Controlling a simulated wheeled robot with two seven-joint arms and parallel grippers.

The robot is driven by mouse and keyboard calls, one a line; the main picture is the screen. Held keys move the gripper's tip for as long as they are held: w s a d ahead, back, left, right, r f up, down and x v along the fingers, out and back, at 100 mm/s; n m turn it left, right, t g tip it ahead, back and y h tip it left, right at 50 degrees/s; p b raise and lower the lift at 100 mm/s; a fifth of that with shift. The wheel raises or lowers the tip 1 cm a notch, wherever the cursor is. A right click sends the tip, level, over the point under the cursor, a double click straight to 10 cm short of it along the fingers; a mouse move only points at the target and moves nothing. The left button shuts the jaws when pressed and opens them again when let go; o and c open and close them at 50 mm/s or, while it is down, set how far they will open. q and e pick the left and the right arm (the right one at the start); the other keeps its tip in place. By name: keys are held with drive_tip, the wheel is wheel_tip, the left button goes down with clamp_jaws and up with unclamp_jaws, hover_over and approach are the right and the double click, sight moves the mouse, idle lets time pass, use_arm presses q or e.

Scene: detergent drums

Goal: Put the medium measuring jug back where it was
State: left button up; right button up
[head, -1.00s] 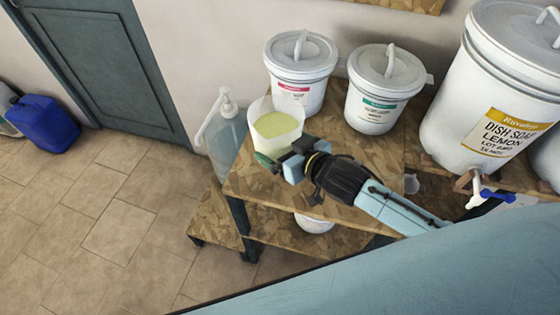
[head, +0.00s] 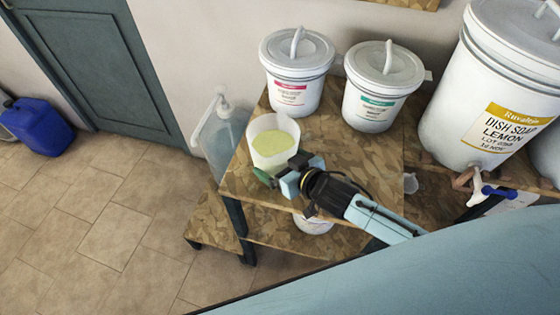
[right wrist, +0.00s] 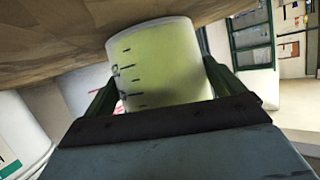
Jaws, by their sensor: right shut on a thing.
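The measuring jug (head: 268,158), white and translucent with yellow-green liquid in it, stands upright at the left end of the wooden shelf top (head: 330,165). In the right wrist view the jug (right wrist: 160,65) sits between my green fingers, its dark graduation marks facing me. My right gripper (head: 268,176) is shut on its lower near side. I cannot tell whether its base touches the wood. My left gripper is not in view.
A pink-labelled drum (head: 295,75) and a green-labelled drum (head: 375,95) stand behind the jug. A pump bottle (head: 220,140) is close to its left. A large dish-soap drum (head: 490,90) with a tap is at the right. Bare wood lies right of the jug.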

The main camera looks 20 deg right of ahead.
drive_tip(key=o, duration=1.5)
drive_tip(key=shift+s+r, duration=0.1)
drive_tip(key=shift+r, duration=0.05)
drive_tip(key=p+v, duration=0.1)
drive_tip(key=v, duration=1.1)
drive_tip(key=shift+p, duration=0.3)
